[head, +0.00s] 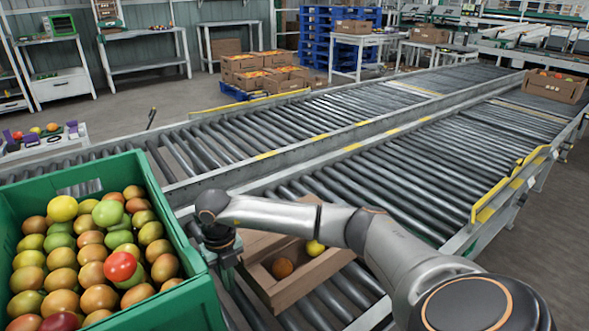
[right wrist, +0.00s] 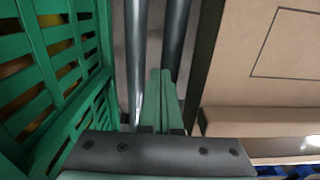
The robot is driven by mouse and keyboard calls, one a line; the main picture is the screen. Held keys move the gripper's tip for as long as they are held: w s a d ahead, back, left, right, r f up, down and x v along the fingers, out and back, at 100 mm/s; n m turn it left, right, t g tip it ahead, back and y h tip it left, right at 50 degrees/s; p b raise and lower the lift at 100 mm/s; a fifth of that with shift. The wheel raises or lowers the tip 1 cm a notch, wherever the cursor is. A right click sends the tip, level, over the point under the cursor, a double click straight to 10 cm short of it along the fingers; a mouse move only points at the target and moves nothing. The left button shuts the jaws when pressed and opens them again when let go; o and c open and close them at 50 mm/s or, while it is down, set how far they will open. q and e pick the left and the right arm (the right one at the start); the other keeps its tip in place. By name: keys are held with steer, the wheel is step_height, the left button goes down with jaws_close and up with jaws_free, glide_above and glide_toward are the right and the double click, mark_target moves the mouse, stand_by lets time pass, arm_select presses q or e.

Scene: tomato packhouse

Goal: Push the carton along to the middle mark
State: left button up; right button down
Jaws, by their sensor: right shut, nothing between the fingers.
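The brown open carton (head: 291,292) stands on the roller conveyor, partly behind my right arm. A brown-orange tomato and a yellow one lie in it. My right gripper (head: 224,262) is at the carton's left end, between it and the green crate. In the right wrist view its green fingers (right wrist: 162,100) are shut together, empty, pointing down toward the rollers. The carton (right wrist: 255,70) is right of the fingers there; I cannot tell whether they touch. Yellow marks (head: 353,147) show along the conveyor rail; I cannot tell which is the middle one. My left gripper is not in view.
A green crate (head: 160,197) full of tomatoes stands left of the gripper, and its slatted wall (right wrist: 75,95) is close in the right wrist view. The rollers (head: 410,160) beyond the carton are clear. Another carton (head: 553,88) stands at the far end.

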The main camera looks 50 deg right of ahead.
steer(key=shift+s+d, duration=0.2)
steer(key=shift+d, duration=0.75)
steer(key=shift+s+d, duration=0.25)
steer(key=shift+d, duration=0.75)
steer(key=shift+s+d, duration=0.2)
steer(key=shift+d, duration=0.85)
steer(key=shift+s+d, duration=0.15)
steer(key=shift+d, duration=0.45)
steer(key=shift+s+d, duration=0.15)
steer(key=shift+d, duration=0.4)
steer(key=shift+s+d, duration=0.35)
steer(key=shift+d, duration=1.2)
steer(key=shift+s+d, duration=0.4)
steer(key=shift+d, duration=1.1)
steer(key=shift+s+d, duration=0.35)
steer(key=shift+d, duration=1.2)
steer(key=shift+s+d+b, duration=0.25)
steer(key=shift+s+d, duration=0.2)
steer(key=shift+d, duration=1.5)
steer(key=shift+s+d+b, duration=0.3)
steer(key=shift+s+d, duration=0.2)
steer(key=shift+d, duration=1.45)
steer(key=shift+s+d+b, duration=0.25)
steer(key=shift+s+d, duration=0.2)
steer(key=shift+d, duration=1.5)
